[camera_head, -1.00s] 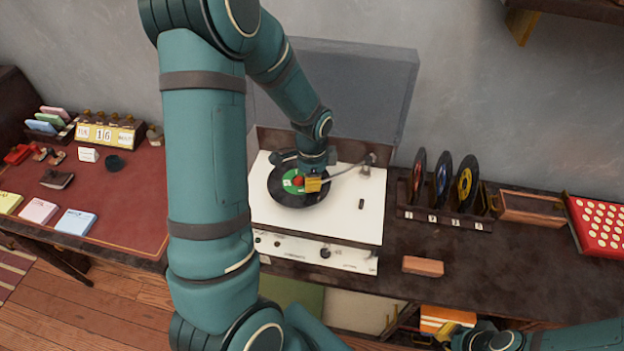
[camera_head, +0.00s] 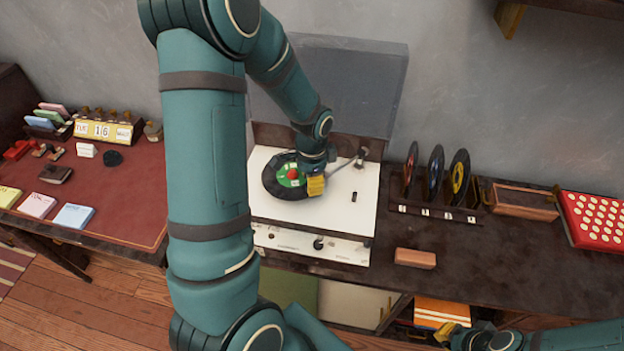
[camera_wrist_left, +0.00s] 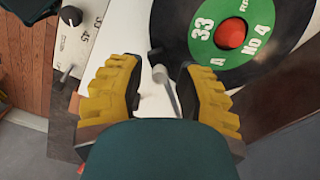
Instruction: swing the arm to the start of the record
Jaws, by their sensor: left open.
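The record (camera_head: 270,180), black with a green label and red centre, lies on the white turntable (camera_head: 340,205). The thin grey tonearm (camera_head: 344,174) runs from its pivot at the back right toward my left gripper (camera_head: 315,186), which hides its front end in the head view. In the left wrist view, my left gripper (camera_wrist_left: 162,88) is open, with the tonearm (camera_wrist_left: 168,88) between its yellow fingers and apart from both. The tonearm's head sits close to the outer edge of the record (camera_wrist_left: 172,22). My right gripper (camera_head: 447,333) is low, below the counter's front; its jaws are unclear.
The clear lid (camera_head: 345,85) stands open behind the turntable. Front knobs (camera_head: 318,243) line its panel. To the right are a rack of upright records (camera_head: 435,175), a brown block (camera_head: 415,258) and a red button box (camera_head: 596,215). A red-topped desk (camera_head: 125,200) is at left.

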